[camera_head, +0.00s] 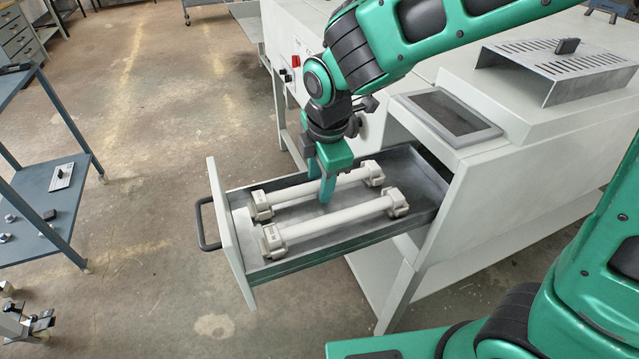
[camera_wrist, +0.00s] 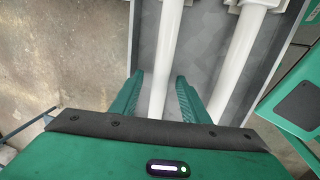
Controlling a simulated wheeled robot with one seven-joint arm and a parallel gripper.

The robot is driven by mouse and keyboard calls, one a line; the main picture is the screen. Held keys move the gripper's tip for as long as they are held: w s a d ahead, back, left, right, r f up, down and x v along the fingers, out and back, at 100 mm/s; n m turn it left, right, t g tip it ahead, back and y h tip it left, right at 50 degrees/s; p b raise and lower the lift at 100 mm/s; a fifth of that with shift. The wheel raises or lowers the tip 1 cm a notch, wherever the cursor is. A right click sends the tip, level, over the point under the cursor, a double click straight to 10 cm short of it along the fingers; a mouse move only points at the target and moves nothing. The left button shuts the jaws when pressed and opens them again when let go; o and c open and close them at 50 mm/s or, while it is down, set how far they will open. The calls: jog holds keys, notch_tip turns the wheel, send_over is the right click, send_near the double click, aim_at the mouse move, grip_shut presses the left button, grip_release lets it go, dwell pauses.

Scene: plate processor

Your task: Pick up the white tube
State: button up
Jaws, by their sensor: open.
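Two white tubes with grey-white end fittings lie side by side in an open drawer (camera_head: 408,221). The far tube (camera_head: 298,191) has my gripper (camera_head: 321,188) over its middle. The near tube (camera_head: 335,219) lies in front of it and is clear of the gripper. In the wrist view, my gripper (camera_wrist: 157,98) is open, with one green finger on each side of a tube (camera_wrist: 163,60), which runs between them. The other tube (camera_wrist: 238,60) is to the right, outside the fingers. I cannot tell whether a finger touches the tube.
The drawer's front panel with a dark handle (camera_head: 204,224) sticks out to the left. The white machine (camera_head: 480,200) stands to the right, with a screen (camera_head: 447,115) on top. A blue shelf cart (camera_head: 45,215) is at the left; floor is free between.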

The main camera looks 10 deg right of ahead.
jog(key=shift+c, duration=0.4)
grip_shut()
